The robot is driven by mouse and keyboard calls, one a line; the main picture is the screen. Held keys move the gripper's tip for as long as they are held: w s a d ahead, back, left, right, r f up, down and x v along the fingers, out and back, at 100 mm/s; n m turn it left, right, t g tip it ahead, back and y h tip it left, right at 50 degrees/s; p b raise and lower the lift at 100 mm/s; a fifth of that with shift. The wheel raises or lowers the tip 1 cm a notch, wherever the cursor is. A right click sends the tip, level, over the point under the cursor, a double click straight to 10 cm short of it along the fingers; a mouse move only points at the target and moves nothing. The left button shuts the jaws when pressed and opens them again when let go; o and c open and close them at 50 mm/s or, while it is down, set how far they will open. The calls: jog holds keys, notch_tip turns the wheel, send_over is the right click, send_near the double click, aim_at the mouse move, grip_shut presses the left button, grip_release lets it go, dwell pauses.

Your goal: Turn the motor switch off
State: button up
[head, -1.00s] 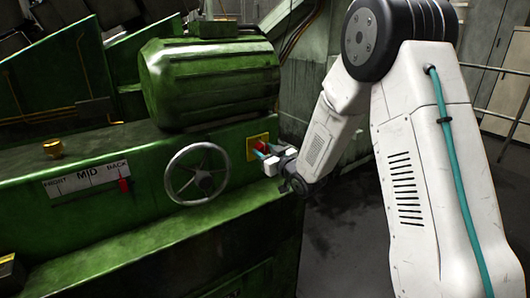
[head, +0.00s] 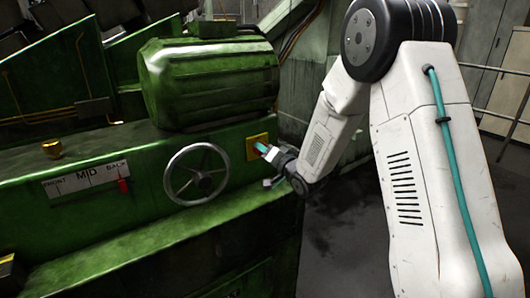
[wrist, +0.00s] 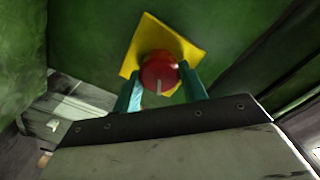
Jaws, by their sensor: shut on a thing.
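The motor switch is a red round knob (wrist: 159,73) with a pale pointer line, on a yellow plate (wrist: 150,40) fixed to the green machine. In the head view the yellow plate (head: 256,143) is right of the handwheel, and the knob is mostly hidden by my gripper (head: 263,149). In the wrist view my gripper (wrist: 160,90) has its teal fingers on both sides of the red knob, shut on it. The pale line points down and slightly left in that view.
A spoked handwheel (head: 196,174) stands out just left of the switch. A large green motor (head: 207,82) sits above it. A FRONT/MID/BACK scale with a red pointer (head: 123,185) is at left. Open floor (head: 350,245) lies at right.

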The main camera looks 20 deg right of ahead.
jog(key=m, duration=0.5)
jog(key=shift+f+m, duration=0.1)
jog(key=shift+m, duration=0.2)
jog(key=shift+d, duration=0.1)
dwell(0.3)
jog(key=o, duration=1)
jog(key=v, duration=0.8)
